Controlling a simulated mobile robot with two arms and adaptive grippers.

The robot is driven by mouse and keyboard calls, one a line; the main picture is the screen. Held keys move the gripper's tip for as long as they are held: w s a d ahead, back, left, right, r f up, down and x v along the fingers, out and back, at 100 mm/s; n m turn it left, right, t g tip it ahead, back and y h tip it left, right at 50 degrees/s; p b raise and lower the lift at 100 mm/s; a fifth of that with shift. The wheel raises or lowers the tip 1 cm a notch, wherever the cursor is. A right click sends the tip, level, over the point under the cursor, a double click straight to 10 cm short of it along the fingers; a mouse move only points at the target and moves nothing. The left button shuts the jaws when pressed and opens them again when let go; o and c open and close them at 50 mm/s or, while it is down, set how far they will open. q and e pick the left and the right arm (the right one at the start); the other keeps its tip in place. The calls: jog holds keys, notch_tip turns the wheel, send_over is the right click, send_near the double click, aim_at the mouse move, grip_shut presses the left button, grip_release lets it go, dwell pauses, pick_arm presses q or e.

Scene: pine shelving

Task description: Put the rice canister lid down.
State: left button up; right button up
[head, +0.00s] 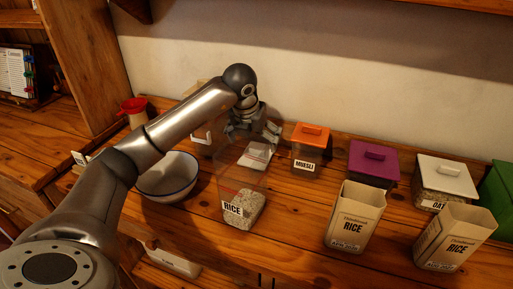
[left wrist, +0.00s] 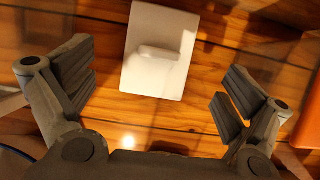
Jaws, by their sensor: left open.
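The white rectangular lid (head: 257,153) with a raised handle lies on the wooden counter behind the rice canister. The left wrist view also shows the lid (left wrist: 160,72), flat on the wood and clear of both fingers. The clear rice canister (head: 240,207), labelled RICE, is open at the top and partly filled with rice. My left gripper (head: 255,136) is open and empty above and behind the canister, over the lid. Its spread fingers (left wrist: 155,98) show on either side in the left wrist view. My right gripper is not in view.
An orange-lidded muesli canister (head: 309,150), purple-lidded container (head: 372,165) and white-lidded oats canister (head: 445,180) line the back right. Two rice cartons (head: 352,222) (head: 452,240) stand in front. Bare counter (head: 290,205) lies between.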

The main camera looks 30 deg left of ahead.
pick_arm(q)
jog(key=v, duration=0.6)
jog(key=shift+r, duration=0.25)
jog(key=shift+s, duration=0.1)
